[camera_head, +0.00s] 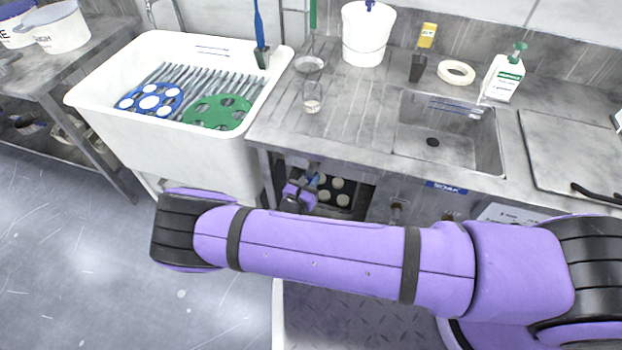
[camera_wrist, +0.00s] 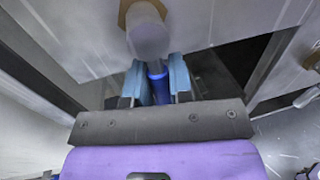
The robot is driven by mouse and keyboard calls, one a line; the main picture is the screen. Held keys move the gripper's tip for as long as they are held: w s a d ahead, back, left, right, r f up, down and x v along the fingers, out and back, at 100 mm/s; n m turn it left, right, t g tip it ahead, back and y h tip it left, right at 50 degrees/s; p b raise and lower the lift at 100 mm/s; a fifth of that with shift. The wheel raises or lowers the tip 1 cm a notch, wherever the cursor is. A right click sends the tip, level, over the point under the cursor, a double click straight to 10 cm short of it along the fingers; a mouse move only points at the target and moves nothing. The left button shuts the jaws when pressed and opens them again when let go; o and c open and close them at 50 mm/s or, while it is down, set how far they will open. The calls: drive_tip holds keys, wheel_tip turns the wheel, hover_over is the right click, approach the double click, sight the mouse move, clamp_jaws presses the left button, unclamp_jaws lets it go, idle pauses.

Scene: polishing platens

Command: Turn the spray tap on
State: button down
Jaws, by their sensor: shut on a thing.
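In the wrist view my gripper (camera_wrist: 157,66) has its two light-blue fingers closed on a dark blue handle-like piece (camera_wrist: 157,84), which I take to be the tap's handle. Just beyond the fingertips is a rounded grey fitting (camera_wrist: 148,36) with a brass-coloured collar (camera_wrist: 138,10). Whether the blue piece joins this fitting is hidden. In the head view my gripper (camera_head: 312,172) is low under the worktop edge, right of the white tub, at a dark opening. The handle is too small to make out there. No water shows in either view.
The white tub (camera_head: 105,125) with blue (camera_head: 168,108) and green (camera_head: 236,104) holed discs stands left of my gripper. The worktop with a sink (camera_head: 455,150) overhangs it. Several pale round things sit in the opening behind. Floor at lower left is clear.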

drive_tip(key=shift+d, duration=0.1)
drive_tip(key=n, duration=0.1)
drive_tip(key=d+n, duration=0.1)
drive_tip(key=n, duration=0.2)
drive_tip(key=shift+s+d+r+n+t, duration=0.15)
drive_tip(key=shift+s+d+n+t, duration=0.15)
drive_tip(key=shift+t, duration=0.1)
drive_tip(key=n, duration=0.2)
drive_tip(key=d+n+t, duration=0.1)
drive_tip(key=n, duration=0.1)
drive_tip(key=shift+s+r, duration=0.2)
drive_tip(key=shift+r, duration=0.2)
drive_tip(key=shift+s+d+r+n+t+y, duration=0.1)
drive_tip(key=shift+d+r+n+t+y, duration=0.25)
drive_tip(key=shift+n, duration=1.25)
drive_tip(key=shift+s+d+r+n+t+y, duration=0.15)
drive_tip(key=shift+r+n, duration=0.35)
drive_tip(key=shift+n, duration=1.1)
drive_tip(key=shift+w+d+r+n+t+y, duration=0.1)
drive_tip(key=shift+r+n+t+y, duration=0.25)
drive_tip(key=shift+n, duration=1.25)
drive_tip(key=shift+r, duration=0.1)
drive_tip(key=c, duration=1)
unclamp_jaws()
drive_tip(key=shift+c, duration=0.2)
